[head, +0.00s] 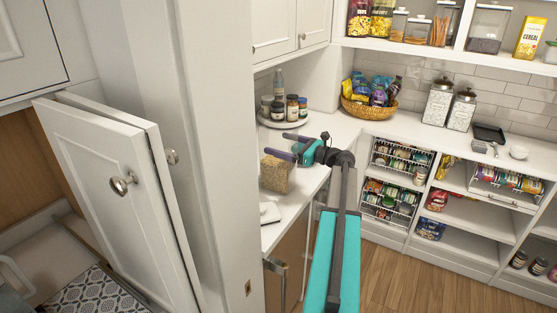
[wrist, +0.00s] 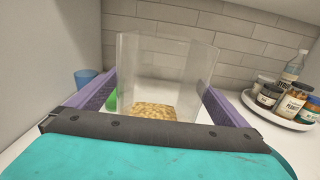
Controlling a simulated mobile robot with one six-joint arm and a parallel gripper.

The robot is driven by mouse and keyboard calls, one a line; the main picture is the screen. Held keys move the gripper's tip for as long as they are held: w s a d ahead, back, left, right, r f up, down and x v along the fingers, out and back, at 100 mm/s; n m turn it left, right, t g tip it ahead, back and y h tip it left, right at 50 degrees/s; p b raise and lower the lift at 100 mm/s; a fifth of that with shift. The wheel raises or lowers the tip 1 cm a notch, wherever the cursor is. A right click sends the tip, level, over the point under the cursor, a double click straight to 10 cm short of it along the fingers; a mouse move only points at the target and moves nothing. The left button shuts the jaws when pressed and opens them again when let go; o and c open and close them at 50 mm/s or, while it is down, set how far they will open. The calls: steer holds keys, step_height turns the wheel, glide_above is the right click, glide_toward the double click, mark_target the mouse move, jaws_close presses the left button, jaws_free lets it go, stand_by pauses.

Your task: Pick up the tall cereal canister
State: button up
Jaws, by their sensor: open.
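The tall cereal canister (head: 276,174) is a clear, upright box with tan cereal inside. It stands on the white counter near its front edge. In the wrist view the canister (wrist: 165,70) shows between the two purple fingers, with cereal visible low inside. My gripper (head: 288,146) is open, at the height of the canister's upper part. In the wrist view my gripper (wrist: 162,84) has one finger on each side of the canister, with the right finger's tip partly hidden. I cannot tell whether either finger touches it.
A round tray (head: 283,121) with jars and a bottle stands behind on the counter; it also shows at right in the wrist view (wrist: 272,117). A blue cup (wrist: 86,77) stands at left. A white cabinet column (head: 205,130) rises left of the counter. A snack basket (head: 368,106) sits farther right.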

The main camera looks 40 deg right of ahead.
steer(key=shift+w+a, duration=0.2)
steer(key=shift+w, duration=0.5)
steer(key=c, duration=2)
steer(key=shift+c, duration=0.2)
